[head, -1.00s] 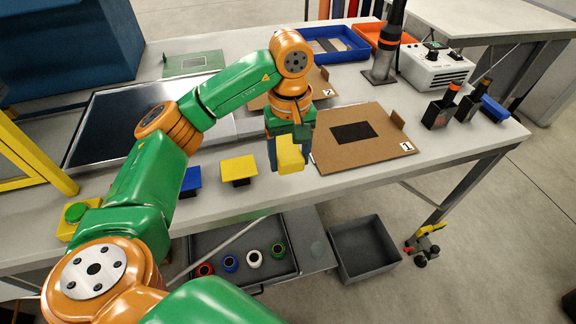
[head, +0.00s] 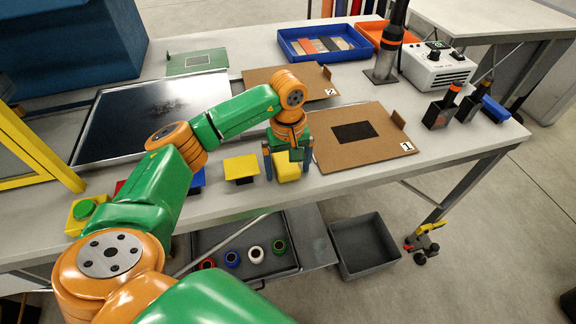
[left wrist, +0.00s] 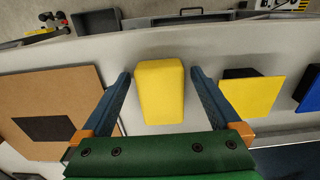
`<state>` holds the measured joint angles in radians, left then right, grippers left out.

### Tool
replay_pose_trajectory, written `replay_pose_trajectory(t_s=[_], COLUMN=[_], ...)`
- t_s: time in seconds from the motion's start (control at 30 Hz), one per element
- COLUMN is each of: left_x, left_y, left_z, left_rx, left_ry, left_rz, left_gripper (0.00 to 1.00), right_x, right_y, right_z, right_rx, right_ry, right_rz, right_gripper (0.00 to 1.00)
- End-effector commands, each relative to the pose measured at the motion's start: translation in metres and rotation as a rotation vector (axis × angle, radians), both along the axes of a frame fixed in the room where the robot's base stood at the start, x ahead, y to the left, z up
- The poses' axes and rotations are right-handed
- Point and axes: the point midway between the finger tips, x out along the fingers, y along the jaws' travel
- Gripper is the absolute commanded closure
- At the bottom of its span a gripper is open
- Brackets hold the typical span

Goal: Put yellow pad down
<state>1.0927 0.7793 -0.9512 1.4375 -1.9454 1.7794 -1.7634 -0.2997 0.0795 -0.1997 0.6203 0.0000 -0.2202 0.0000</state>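A plain yellow block, which looks like the yellow pad (head: 288,168), sits at the front of the grey workbench, left of the cardboard sheet marked 1. It also shows in the left wrist view (left wrist: 160,92). My left gripper (head: 287,172) is over it with its fingers spread, one on each side. In the left wrist view the gripper (left wrist: 161,76) shows a clear gap between each finger and the block. The block appears to rest on the bench top. A yellow square on a dark base (head: 241,168) stands just left of my gripper. My right gripper is not in view.
Cardboard sheet 1 (head: 385,160) lies close to the right of my gripper; sheet 2 (head: 318,82) lies behind. A blue-topped piece (head: 198,180) and a green button box (head: 82,212) are to the left. A grey bin (head: 345,262) is below the bench edge.

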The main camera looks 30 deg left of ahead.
Motion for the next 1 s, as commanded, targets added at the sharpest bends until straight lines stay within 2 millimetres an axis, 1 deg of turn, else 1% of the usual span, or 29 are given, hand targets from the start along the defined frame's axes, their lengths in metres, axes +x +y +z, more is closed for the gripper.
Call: replay_pose_trajectory(t_s=[0.17, 0.23, 0.27, 0.33, 0.37, 0.57, 0.6, 0.7, 0.8, 1.0], left_x=[0.000, 0.000, 0.001, 0.001, 0.001, 0.001, 0.001, 0.001, 0.000, 0.000], left_y=[0.000, 0.000, 0.000, 0.000, 0.000, -0.001, 0.000, 0.000, 0.000, 0.000], left_z=[0.001, 0.007, 0.007, 0.017, 0.023, 0.078, 0.094, 0.114, 0.122, 0.124], left_rx=[0.000, -0.001, -0.001, -0.002, 0.000, -0.001, 0.001, 0.000, 0.000, -0.001], left_ry=[0.000, -0.001, -0.003, -0.005, -0.006, -0.008, -0.006, -0.004, -0.001, -0.001], left_rz=[0.000, 0.000, 0.000, 0.001, 0.001, 0.000, 0.000, 0.001, 0.001, 0.001], left_gripper=[0.03, 0.03, 0.03, 0.03, 0.03, 0.03, 0.03, 0.03, 0.03, 0.03], right_x=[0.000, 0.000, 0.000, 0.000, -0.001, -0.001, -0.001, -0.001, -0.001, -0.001], right_y=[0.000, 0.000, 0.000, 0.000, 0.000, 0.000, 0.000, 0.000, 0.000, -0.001], right_z=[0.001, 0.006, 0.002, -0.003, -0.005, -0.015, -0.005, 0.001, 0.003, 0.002], right_rx=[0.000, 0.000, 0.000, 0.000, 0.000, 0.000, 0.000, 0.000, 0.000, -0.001], right_ry=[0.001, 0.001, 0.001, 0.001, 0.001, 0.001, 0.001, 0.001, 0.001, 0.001], right_rz=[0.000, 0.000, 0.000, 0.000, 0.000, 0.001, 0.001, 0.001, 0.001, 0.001], right_gripper=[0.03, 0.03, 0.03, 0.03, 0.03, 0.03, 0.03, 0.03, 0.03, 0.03])
